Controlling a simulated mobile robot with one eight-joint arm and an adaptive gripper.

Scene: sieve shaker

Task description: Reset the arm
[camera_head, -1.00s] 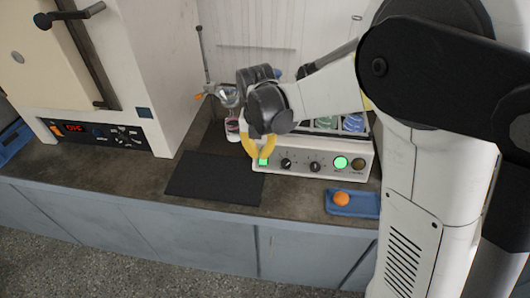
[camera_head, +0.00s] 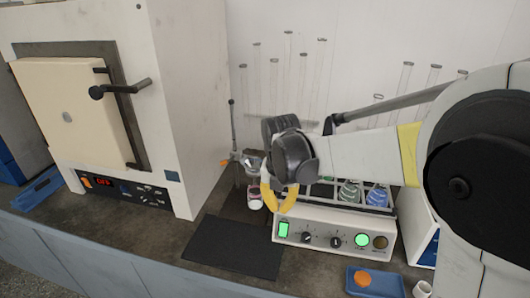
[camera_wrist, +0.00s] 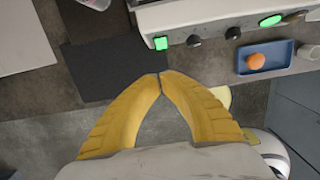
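My gripper (camera_head: 278,208) is in front of the white shaker (camera_head: 325,241), near the panel's left end. Its yellow fingers show in the wrist view (camera_wrist: 160,75) with their tips together and nothing between them. The shaker's panel has a lit green switch (camera_head: 283,229), two black knobs and a lit green round button (camera_head: 362,240). In the head view the fingertips appear just above the green switch. In the wrist view they point at the counter and dark mat, short of the panel. My arm hides part of the shaker's top.
A black mat (camera_head: 234,247) lies left of the shaker. A blue tray (camera_head: 388,284) with an orange ball (camera_head: 362,278) is at the front right. A large oven (camera_head: 185,95) stands left. Flasks (camera_head: 377,196) stand in the shaker's rack, and a clamp stand (camera_head: 233,135) is behind the gripper.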

